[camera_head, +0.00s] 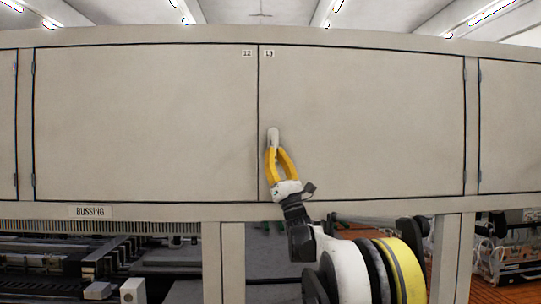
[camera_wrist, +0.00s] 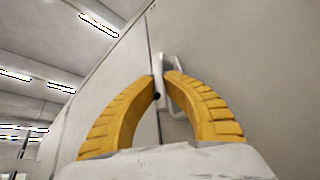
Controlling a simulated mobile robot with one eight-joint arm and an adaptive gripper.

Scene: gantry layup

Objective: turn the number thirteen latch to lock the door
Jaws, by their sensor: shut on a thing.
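The door labelled 13 (camera_head: 365,120) is a flat beige panel, flush with its neighbour in the head view. Its latch (camera_head: 272,133) is a pale, rounded handle near the door's left edge. My gripper (camera_head: 274,150) has yellow fingers and reaches up to the latch from below. In the wrist view, the fingertips of my gripper (camera_wrist: 165,78) are closed around the light metal latch (camera_wrist: 177,100), close to the door seam. The fingers hide part of the latch. Its exact turn angle is hard to tell.
Door 12 (camera_head: 145,120) adjoins on the left, with a narrow dark seam between the two. A "BUSSING" label (camera_head: 90,212) is on the frame below. Machinery (camera_head: 90,265) fills the lower left, and a beige post (camera_head: 232,265) stands left of my arm.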

